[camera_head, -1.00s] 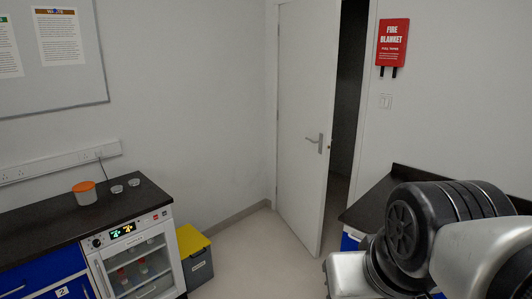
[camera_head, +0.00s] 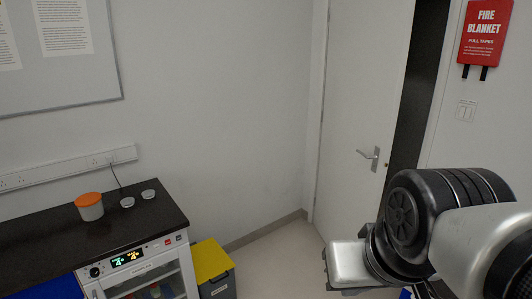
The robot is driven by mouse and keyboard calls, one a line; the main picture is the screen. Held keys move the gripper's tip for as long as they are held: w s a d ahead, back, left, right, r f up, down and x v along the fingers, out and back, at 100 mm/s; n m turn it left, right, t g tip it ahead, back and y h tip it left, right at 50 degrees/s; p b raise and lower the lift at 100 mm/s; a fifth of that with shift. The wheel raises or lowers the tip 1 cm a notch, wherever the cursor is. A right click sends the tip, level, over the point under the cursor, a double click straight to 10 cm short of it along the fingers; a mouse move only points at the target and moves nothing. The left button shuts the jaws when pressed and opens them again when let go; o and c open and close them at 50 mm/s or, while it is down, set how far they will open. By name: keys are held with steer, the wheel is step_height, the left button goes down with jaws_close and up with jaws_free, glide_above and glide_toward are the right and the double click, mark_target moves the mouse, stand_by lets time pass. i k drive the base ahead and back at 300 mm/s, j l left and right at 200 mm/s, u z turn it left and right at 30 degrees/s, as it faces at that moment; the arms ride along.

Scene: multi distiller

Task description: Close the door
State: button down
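The white door (camera_head: 363,95) stands ajar at the right of the head view. A dark gap (camera_head: 413,90) shows between its right edge and the frame. Its silver lever handle (camera_head: 371,157) is near that right edge. My arm fills the lower right and hides the lower part of the door. The end of my arm shows low in the picture, left of the black joint, but its fingers cannot be made out. It appears in front of the door in the picture; I cannot tell how far from it.
A dark counter (camera_head: 60,238) with an orange-lidded pot (camera_head: 90,207) and two small dishes is at left, above a glass-fronted appliance (camera_head: 140,262). A yellow-lidded bin (camera_head: 212,262) stands beside it. A fire blanket box (camera_head: 482,32) hangs right of the door. Some floor (camera_head: 280,252) is clear.

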mark_target(369, 41)
steer(key=i+j+u, duration=0.15)
steer(key=i, duration=1.35)
steer(key=i+l+z, duration=0.15)
steer(key=i+z, duration=0.3)
steer(key=i, duration=0.2)
steer(key=i+j+z, duration=0.1)
steer(key=i+z, duration=0.3)
steer(key=i, duration=0.3)
steer(key=i+z, duration=0.3)
steer(key=i+j+z, duration=0.1)
steer(key=i+z, duration=0.15)
